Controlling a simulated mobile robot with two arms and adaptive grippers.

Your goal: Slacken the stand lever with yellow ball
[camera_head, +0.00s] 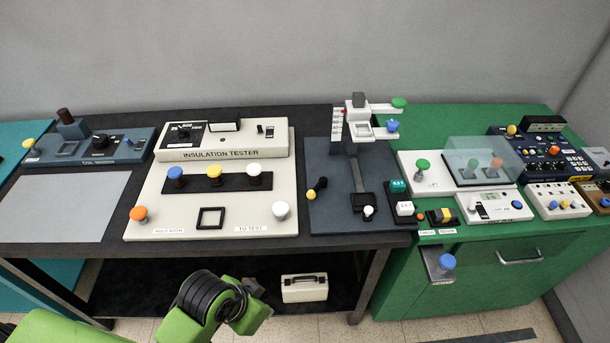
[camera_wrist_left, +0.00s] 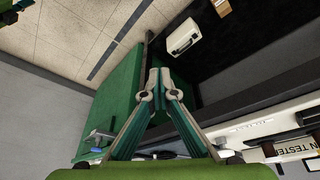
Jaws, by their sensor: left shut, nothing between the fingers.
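The stand (camera_head: 340,150) has a dark blue-grey base plate (camera_head: 340,213) on the dark bench, with a column and a white head at the back. A short black lever (camera_head: 319,184) with a yellow ball (camera_head: 311,195) at its lower left end sits on the left side of this base. My left arm comes in low at the bottom of the head view, in front of the bench; its fingers are not clear there. In the left wrist view my left gripper (camera_wrist_left: 157,82) is shut and empty, apart from the lever, which I cannot make out there.
The insulation tester (camera_head: 215,152), with several coloured knobs, stands left of the stand. A green cabinet (camera_head: 470,270) with several instruments stands to the right. A white case (camera_head: 304,288) lies on the shelf below. A grey mat (camera_head: 65,205) is bare.

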